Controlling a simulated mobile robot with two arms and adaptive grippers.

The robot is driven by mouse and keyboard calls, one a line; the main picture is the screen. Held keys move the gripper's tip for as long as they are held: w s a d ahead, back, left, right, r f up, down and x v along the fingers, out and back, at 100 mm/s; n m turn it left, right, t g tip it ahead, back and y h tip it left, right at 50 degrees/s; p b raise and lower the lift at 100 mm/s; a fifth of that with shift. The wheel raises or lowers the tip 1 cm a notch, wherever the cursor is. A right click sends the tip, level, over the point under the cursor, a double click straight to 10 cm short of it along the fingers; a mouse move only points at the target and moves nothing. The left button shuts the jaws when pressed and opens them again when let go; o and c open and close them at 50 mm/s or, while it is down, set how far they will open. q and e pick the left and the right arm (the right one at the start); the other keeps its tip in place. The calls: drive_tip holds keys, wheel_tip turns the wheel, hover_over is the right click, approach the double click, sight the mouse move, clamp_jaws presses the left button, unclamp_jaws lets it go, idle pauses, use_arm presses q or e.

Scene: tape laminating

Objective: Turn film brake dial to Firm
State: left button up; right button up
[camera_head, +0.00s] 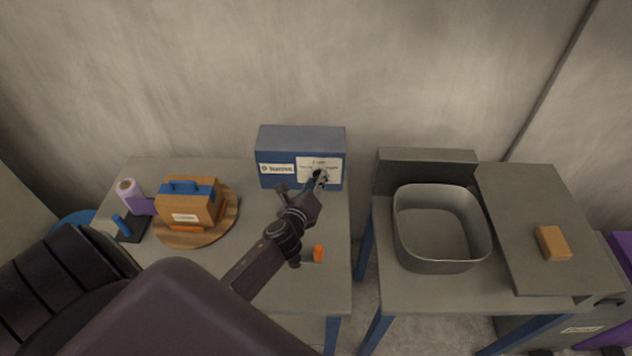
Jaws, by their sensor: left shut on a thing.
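A blue box (301,139) stands against the wall at the back of the left table. Its front has a white label on the left and a white dial panel (304,163) on the right. My left gripper (320,177) reaches up to this panel and is shut on the film brake dial. The fingers cover most of the dial, so its pointer and setting cannot be read. The panel's small print is too small to read. My right gripper is not in view.
On the left table (325,285), an orange-brown case (187,206) with a blue handle sits on a round wooden board (228,211). A purple film roll (131,190) stands left of it. An orange piece (319,253) lies near my arm. The right table holds a grey bin (440,266) and a tan block (552,243).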

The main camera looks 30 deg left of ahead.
use_arm(q)
drive_tip(key=shift+f+n+b, duration=0.3)
drive_tip(key=shift+n+b, duration=0.2)
drive_tip(key=shift+b, duration=0.45)
drive_tip(key=n+t+b, duration=0.1)
drive_tip(key=b, duration=0.1)
drive_tip(key=n+t+b, duration=0.1)
drive_tip(key=n+b, duration=0.1)
drive_tip(key=n+h+b, duration=0.1)
drive_tip(key=b, duration=0.2)
drive_tip(key=shift+s+a+f+n+t, duration=0.1)
drive_tip(key=shift+a+f+n+t, duration=0.05)
drive_tip(key=shift+f+n+t, duration=0.2)
drive_tip(key=shift+n+t+b, duration=0.45)
drive_tip(key=shift+n+b, duration=0.4)
drive_tip(key=shift+b, duration=0.2)
drive_tip(key=shift+r+n, duration=0.1)
drive_tip(key=shift+n, duration=0.2)
drive_tip(key=shift+b, duration=0.3)
